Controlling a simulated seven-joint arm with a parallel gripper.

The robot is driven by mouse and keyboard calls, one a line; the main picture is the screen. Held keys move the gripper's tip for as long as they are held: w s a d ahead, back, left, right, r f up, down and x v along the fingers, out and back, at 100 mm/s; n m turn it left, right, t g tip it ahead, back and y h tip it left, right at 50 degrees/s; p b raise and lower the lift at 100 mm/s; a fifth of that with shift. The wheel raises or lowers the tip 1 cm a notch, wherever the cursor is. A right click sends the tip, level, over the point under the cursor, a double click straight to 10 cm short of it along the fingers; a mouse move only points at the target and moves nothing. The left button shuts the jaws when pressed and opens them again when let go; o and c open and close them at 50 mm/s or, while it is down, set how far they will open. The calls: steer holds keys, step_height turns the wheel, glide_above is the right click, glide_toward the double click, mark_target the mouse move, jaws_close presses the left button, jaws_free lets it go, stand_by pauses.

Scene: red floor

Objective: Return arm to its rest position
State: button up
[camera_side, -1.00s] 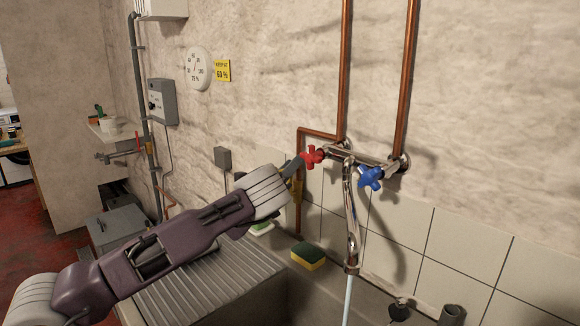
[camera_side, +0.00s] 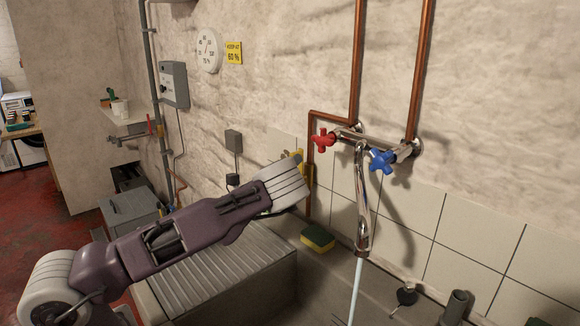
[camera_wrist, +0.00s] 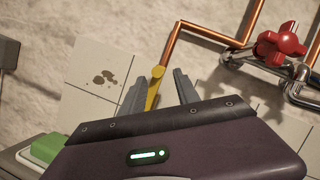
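My gripper (camera_wrist: 160,88) is in front of the wall, left of the taps. In the wrist view its two grey fingers stand apart, with a yellow piece (camera_wrist: 155,88) visible between them; neither finger clearly touches it. In the side view the fingers are mostly hidden behind the pale wrist. The red tap handle (camera_side: 323,139) is to the right of my gripper and clear of it; it also shows in the wrist view (camera_wrist: 280,45). The blue tap handle (camera_side: 383,161) is further right. Water (camera_side: 355,289) runs from the metal spout (camera_side: 362,200).
A yellow and green sponge (camera_side: 318,238) lies on the sink edge below my gripper. The ribbed drainboard (camera_side: 215,285) is under my arm. Copper pipes (camera_side: 420,70) run up the wall. A grey box (camera_side: 233,140) is on the wall to the left.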

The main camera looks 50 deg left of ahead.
steer(key=d+f+n+g+h, duration=0.1)
steer(key=d+f+n+g, duration=0.15)
steer(key=n, duration=0.35)
steer(key=d+f+n+g+h, duration=0.1)
steer(key=n+g, duration=0.3)
steer(key=n, duration=0.2)
steer(key=s+d+r+n+g, duration=0.3)
steer(key=s+r+n, duration=0.2)
steer(key=s+n, duration=0.3)
steer(key=s+d+r+n+g, duration=0.3)
steer(key=s+d+r+n, duration=0.15)
steer(key=s, duration=0.45)
steer(key=s+d+n+g+h, duration=0.1)
steer(key=s+d, duration=0.3)
steer(key=s, duration=0.6)
steer(key=s+d+n+g+h, duration=0.1)
steer(key=s+d, duration=0.3)
steer(key=s, duration=0.7)
steer(key=shift+d+g+h, duration=0.2)
steer(key=shift+g+h, duration=0.1)
steer(key=shift+g, duration=0.35)
